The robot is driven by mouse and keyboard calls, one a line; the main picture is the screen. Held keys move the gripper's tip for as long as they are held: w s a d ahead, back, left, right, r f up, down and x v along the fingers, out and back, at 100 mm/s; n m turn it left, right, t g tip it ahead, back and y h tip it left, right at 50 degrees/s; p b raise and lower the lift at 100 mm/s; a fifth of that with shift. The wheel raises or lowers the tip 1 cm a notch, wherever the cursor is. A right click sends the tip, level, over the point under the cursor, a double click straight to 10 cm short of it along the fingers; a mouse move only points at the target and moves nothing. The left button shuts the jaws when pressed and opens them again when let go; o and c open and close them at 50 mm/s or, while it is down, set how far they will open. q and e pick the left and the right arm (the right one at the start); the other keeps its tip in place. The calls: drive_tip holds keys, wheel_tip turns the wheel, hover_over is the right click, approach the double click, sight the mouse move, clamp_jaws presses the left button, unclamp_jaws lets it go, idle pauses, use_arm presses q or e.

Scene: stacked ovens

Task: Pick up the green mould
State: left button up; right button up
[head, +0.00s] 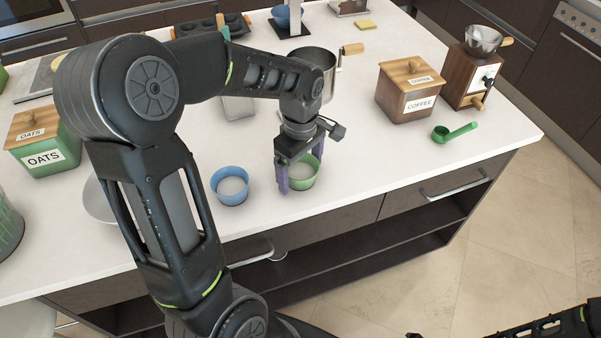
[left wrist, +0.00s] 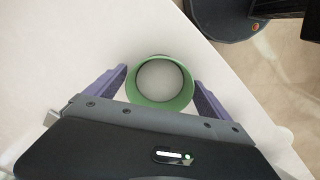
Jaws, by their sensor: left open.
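The green mould (head: 303,176) is a small round cup with a pale inside, standing upright on the white worktop near its front edge. In the left wrist view the green mould (left wrist: 160,82) lies between the two purple fingers. My left gripper (head: 300,180) is open and points down over it, with one finger on each side. In the left wrist view the fingers of my left gripper (left wrist: 161,86) look slightly apart from the rim. The head view hides part of the mould's rim behind the gripper. My right gripper cannot be made out; only a piece of that arm shows at bottom right.
A similar blue mould (head: 231,187) stands just left of the green one. A metal pot (head: 322,62) is behind my gripper. A coffee box (head: 408,92), a grinder (head: 473,75) and a green scoop (head: 455,132) stand to the right. The worktop between mould and scoop is clear.

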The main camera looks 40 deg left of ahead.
sight(300, 178)
use_arm(q)
drive_tip(key=c, duration=1.4)
drive_tip(key=shift+r, duration=0.15)
wheel_tip(300, 178, up, 10)
drive_tip(key=shift+f+b, duration=0.1)
drive_tip(key=shift+b, duration=0.4)
